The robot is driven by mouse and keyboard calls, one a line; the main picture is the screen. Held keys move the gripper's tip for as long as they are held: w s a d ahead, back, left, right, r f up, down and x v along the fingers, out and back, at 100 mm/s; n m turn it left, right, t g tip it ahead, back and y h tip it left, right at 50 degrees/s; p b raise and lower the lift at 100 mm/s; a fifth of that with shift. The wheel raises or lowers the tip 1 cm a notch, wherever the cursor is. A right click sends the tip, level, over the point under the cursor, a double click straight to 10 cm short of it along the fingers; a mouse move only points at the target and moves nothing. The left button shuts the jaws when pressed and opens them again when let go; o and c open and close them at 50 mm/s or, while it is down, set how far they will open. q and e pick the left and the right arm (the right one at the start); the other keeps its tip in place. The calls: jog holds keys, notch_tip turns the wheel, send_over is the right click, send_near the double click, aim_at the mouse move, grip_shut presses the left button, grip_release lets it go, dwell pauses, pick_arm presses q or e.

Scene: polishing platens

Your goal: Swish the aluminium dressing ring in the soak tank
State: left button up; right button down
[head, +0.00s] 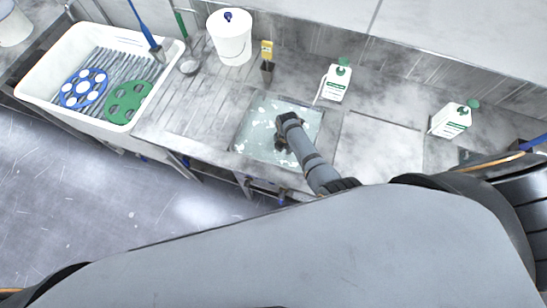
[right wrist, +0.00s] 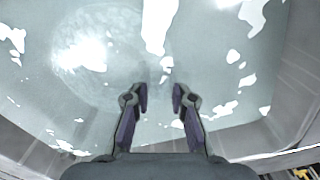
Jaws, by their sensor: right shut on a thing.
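The soak tank (head: 250,138) is a square basin set in the steel counter, filled with pale, cloudy water with white patches; its water fills most of the right wrist view (right wrist: 225,60). My right gripper (head: 281,148) reaches down into the tank. In the right wrist view its two fingers (right wrist: 161,98) stand a small gap apart, shut on the aluminium dressing ring. A pale round shape, seemingly the ring (right wrist: 95,62), shows blurred under the water at the left; its edge at the fingers is unclear. My left gripper is not in view.
A white tub (head: 60,108) with a blue disc (head: 84,88) and a green disc (head: 128,102) stands left. A white bucket (head: 230,38), a yellow-topped brush (head: 267,55) and two white bottles (head: 336,83) (head: 451,120) stand along the back. A flat square panel (head: 378,146) is right of the tank.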

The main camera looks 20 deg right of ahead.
jog(key=shift+w+r, duration=0.1)
jog(key=shift+r, duration=0.05)
notch_tip(320, 180, up, 3)
jog(key=shift+f+p, duration=0.2)
jog(key=shift+p, duration=0.75)
notch_tip(320, 180, up, 10)
dwell(0.9)
